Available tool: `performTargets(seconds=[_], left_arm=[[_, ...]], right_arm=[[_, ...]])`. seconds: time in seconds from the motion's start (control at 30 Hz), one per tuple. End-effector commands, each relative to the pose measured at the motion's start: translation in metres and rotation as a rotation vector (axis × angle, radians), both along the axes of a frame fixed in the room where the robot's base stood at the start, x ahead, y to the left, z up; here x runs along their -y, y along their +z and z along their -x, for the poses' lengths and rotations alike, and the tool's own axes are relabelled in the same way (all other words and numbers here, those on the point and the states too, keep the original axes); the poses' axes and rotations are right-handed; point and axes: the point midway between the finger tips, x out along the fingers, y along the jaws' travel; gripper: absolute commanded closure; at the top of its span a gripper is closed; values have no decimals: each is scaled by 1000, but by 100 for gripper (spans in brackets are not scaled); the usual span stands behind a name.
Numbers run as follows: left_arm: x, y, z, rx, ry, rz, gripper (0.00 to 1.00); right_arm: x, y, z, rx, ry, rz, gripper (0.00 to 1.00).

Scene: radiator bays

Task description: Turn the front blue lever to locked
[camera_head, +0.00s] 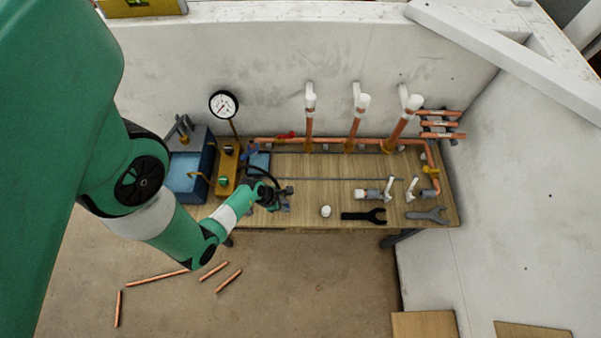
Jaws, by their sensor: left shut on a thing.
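My left arm comes in from the left over the bench. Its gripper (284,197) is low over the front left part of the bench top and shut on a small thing. The gripper and wrist hide that thing, so I cannot make out what it is. A blue lever (250,150) shows behind the gripper, at the left end of the copper pipe; the gripper is apart from it. I see no other blue lever clearly; one at the front could be hidden under the gripper. My right gripper is not in view.
The wooden bench (330,182) stands against a white wall. A red lever (286,135) sits on the copper pipe (345,140), below white-capped risers. A gauge (223,104) and a blue box (189,177) are at left. A black wrench (364,215) and a grey wrench (427,215) lie at right.

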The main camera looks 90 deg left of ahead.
Motion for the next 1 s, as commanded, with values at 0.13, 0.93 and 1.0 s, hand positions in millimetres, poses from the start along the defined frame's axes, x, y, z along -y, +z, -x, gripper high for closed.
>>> performTargets(seconds=[0.13, 0.93, 1.0], left_arm=[[-2, 1, 3, 2, 30, 0, 100], [-3, 0, 6, 1, 47, 0, 58], [-2, 0, 6, 1, 47, 0, 58]], right_arm=[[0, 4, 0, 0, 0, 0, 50], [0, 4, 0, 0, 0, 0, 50], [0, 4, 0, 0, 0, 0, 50]])
